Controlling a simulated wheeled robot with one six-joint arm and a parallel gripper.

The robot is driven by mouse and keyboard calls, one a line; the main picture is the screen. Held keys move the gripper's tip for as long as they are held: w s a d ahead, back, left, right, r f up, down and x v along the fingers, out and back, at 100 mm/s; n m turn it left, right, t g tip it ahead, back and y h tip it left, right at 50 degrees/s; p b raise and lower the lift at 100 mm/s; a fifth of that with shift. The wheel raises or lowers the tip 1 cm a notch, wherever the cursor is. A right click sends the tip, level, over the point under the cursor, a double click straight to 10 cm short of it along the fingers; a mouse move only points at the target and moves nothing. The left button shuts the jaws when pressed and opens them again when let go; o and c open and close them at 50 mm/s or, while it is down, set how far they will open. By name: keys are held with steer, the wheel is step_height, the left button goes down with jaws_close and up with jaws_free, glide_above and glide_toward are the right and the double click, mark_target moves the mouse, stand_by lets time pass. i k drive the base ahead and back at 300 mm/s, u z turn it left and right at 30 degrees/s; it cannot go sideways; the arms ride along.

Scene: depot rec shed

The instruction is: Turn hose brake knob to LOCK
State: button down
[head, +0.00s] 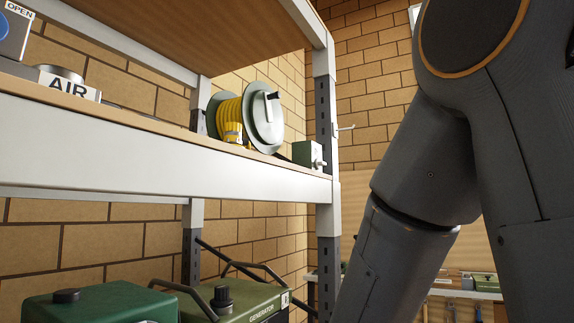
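A hose reel (263,117) with grey-green side discs and yellow hose (230,120) wound on it stands on the shelf. A black handle shows on its right disc. Right of it, at the shelf's right end, sits a small green-grey box (307,153) with a pale knob-like part (321,164) on its right side. I cannot tell whether this is the hose brake knob. No LOCK marking is readable. My gripper is out of view; only my arm shows at the right, apart from the box in the picture.
An AIR label (68,87) and an OPEN label (19,9) are at the left. A green generator (245,300) stands below. A workbench (470,296) is behind my arm.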

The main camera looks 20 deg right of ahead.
mark_target(318, 163)
steer(key=z, duration=2.1)
steer(key=i, duration=2.25)
steer(key=u, duration=3)
